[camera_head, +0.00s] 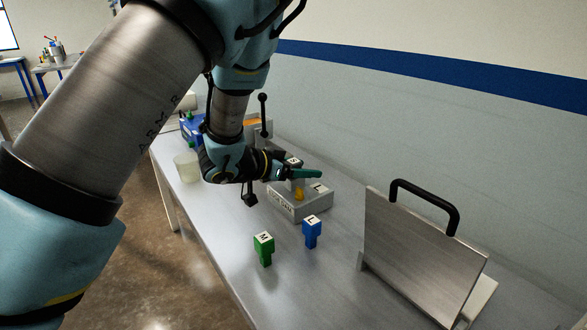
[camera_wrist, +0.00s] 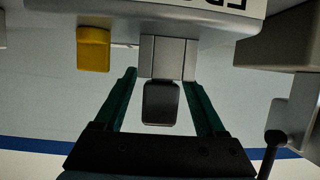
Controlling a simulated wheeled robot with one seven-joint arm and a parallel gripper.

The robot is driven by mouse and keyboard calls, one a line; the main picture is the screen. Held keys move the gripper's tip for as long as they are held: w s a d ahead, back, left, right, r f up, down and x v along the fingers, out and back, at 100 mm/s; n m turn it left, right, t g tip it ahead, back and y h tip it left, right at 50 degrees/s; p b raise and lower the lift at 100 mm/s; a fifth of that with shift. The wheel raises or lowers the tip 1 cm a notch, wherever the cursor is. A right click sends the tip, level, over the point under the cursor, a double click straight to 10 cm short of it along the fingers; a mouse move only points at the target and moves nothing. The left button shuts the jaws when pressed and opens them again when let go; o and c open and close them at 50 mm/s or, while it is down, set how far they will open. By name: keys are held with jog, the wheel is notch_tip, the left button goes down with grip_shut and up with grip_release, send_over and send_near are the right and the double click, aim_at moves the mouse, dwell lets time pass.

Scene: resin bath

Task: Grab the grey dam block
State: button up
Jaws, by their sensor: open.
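The grey dam block (camera_head: 296,184) stands at the edge dam holder (camera_head: 290,206), with a lettered pale top showing just above my fingers in the head view. In the wrist view the grey block (camera_wrist: 168,57) is between and slightly beyond my fingertips, with a dark part reaching back between the fingers. My gripper (camera_wrist: 160,78) is open around it, with a small gap at each side. In the head view my gripper (camera_head: 308,173) partly hides the block. Contact cannot be told.
A yellow block (camera_wrist: 93,48) is close beside the grey one. A blue block (camera_head: 312,230) and a green block (camera_head: 263,246) stand in front of the holder. A metal plate with a black handle (camera_head: 415,260) stands at right. A ball-ended lever (camera_wrist: 275,137) is near my gripper.

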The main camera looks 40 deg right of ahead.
grip_shut()
dwell(0.6)
